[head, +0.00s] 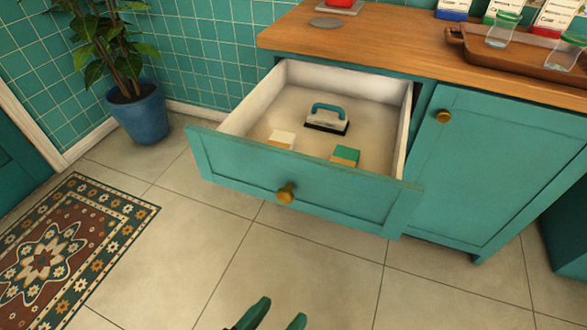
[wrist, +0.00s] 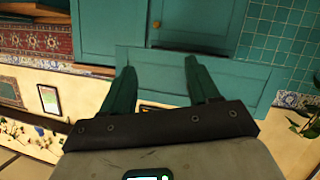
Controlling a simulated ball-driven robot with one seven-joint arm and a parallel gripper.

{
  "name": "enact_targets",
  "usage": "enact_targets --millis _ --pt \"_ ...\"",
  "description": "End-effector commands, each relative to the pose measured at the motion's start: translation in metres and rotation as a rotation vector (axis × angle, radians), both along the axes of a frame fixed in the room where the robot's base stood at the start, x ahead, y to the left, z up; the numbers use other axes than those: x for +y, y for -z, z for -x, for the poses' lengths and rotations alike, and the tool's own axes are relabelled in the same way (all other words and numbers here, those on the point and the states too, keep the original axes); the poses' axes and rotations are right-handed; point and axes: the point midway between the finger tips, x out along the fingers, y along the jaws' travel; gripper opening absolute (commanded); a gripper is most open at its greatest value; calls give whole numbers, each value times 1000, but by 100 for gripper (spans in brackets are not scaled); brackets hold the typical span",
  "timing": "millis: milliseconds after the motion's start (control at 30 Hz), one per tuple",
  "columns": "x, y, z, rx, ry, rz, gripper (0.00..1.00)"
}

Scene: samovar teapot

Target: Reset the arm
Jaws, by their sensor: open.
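My gripper (head: 272,317) shows at the bottom edge of the head view, above the tiled floor and in front of the open drawer. In the wrist view my gripper (wrist: 160,88) has its two green fingers spread apart with nothing between them. The rest of my arm is out of the head view.
An open teal drawer (head: 300,188) juts from the cabinet (head: 490,165); it holds a blue-handled brush (head: 326,122) and two small blocks. The wooden counter (head: 400,45) bears a tray with glasses (head: 503,30). A potted plant (head: 140,120) and patterned rug (head: 70,240) are left. Floor in front is clear.

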Motion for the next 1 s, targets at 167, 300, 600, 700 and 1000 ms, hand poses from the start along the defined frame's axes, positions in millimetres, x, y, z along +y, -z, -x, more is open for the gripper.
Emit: enact_targets --millis 167,300,600,700,1000 --pt "-72 43 -23 276 79 18 60" --pt "-155 91 -22 589 119 -34 60" --pt "-271 150 40 998 -7 -311 60" --pt "-287 155 59 1035 -62 -385 60" --pt "-305 140 93 1049 -199 -510 60"
